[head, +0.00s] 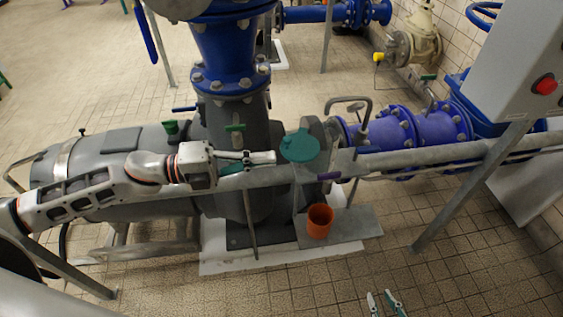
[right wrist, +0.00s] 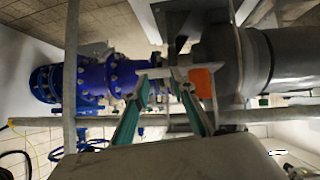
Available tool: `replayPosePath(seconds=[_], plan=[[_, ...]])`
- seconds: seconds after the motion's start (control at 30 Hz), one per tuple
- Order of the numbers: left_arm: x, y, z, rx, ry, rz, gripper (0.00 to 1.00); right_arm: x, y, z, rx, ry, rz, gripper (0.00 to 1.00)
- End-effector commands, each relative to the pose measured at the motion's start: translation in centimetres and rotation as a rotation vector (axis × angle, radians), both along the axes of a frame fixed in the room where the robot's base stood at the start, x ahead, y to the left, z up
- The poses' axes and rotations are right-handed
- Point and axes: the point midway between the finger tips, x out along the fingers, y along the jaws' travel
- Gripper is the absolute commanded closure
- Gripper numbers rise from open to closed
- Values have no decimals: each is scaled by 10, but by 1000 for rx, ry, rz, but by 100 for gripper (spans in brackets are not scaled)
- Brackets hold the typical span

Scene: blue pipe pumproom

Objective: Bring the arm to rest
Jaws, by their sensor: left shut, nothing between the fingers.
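My left arm reaches in from the left across the grey pump casing in the head view. Its gripper (head: 262,158) is shut with nothing between the fingers, and its tips are just left of a teal round plate (head: 300,146) by the rail. My right gripper (head: 381,296) shows only as two fingertips at the bottom edge of the head view, over the tiled floor. In the right wrist view its two green-padded fingers (right wrist: 163,78) stand apart with a gap between them, so it is open and empty.
A grey rail (head: 420,154) runs in front of the pump (head: 110,150) and blue pipes (head: 385,130). An orange cup (head: 319,220) stands on the base plate. A grey control box (head: 520,75) is at right. Front floor is clear.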

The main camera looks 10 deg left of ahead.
Motion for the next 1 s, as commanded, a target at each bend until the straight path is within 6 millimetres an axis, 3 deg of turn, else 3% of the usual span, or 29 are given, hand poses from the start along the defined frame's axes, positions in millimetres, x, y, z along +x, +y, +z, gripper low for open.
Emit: replayPosePath(seconds=[0.1,0.3,0.67,0.87,1.0], plan=[[-1,25,-5,2,5,2,100,1,1,-9,2,2,0,75],[-1,51,-2,0,3,1,100,4,1,-9,3,-6,-1,75],[-1,56,-3,-19,17,13,100,6,1,-4,3,-14,-1,75],[9,34,-35,-190,198,171,100,6,1,-5,2,-11,-1,75],[14,29,-82,-357,431,376,100,5,1,-5,2,-9,-2,75]])
